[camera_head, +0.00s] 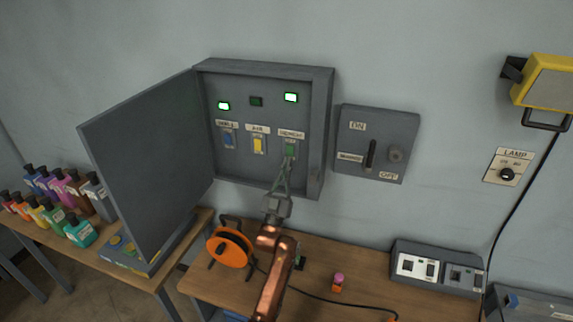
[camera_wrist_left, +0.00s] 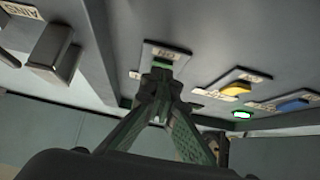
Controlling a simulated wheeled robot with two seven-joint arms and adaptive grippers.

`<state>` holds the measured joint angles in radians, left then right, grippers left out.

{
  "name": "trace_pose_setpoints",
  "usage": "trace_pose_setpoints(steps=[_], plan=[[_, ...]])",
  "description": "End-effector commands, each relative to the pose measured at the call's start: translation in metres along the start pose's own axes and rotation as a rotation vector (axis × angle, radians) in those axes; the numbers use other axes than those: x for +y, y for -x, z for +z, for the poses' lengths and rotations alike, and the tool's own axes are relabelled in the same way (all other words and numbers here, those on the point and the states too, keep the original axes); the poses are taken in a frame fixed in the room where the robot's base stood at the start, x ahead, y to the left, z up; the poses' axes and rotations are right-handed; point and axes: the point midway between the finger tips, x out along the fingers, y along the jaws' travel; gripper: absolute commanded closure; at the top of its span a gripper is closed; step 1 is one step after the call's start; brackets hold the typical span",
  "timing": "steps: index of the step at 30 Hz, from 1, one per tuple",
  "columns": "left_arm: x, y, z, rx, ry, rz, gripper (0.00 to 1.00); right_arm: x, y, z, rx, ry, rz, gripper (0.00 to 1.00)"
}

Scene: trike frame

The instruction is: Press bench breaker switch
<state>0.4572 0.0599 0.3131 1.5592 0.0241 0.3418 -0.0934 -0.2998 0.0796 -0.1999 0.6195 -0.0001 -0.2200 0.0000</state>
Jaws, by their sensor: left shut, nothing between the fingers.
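The grey breaker box (camera_head: 320,140) on the wall is open. Inside is a row of a blue switch (camera_head: 229,140), a yellow switch (camera_head: 258,145) and a green switch (camera_head: 290,149). Their labels are too small to read surely. Two lamps above, left (camera_head: 223,106) and right (camera_head: 291,97), are bright; the middle lamp (camera_head: 256,101) is dark. My left gripper (camera_head: 288,162) is shut and empty, its tips at the green switch. In the wrist view the tips (camera_wrist_left: 162,82) partly cover the green switch (camera_wrist_left: 162,65); I cannot tell if they touch. My right gripper is not in view.
The box door (camera_head: 145,160) stands open to the left. A grey ON/OFF lever panel (camera_head: 405,130) is right of the box. Below is a wooden bench (camera_head: 325,260) with an orange reel (camera_head: 231,248) and a socket box (camera_head: 437,268). Bottles (camera_head: 80,230) stand at left.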

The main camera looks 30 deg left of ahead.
Motion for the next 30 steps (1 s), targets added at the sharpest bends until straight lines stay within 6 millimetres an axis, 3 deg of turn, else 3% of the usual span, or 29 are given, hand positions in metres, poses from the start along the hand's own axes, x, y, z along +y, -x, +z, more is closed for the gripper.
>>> trace_pose_setpoints(steps=[4,9,15,21,30], plan=[[0.008,0.015,-0.011,-0.001,0.006,0.005,1.00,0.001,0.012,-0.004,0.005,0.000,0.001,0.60],[0.007,0.058,0.001,-0.004,0.004,0.005,1.00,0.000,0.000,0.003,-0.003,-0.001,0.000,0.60],[0.007,0.095,0.006,-0.003,0.005,0.005,1.00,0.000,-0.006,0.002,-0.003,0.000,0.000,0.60],[0.007,0.112,0.007,0.000,0.005,0.005,1.00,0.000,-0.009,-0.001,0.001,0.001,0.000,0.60],[0.007,0.115,0.007,0.000,0.005,0.005,1.00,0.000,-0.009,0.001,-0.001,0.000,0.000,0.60]])
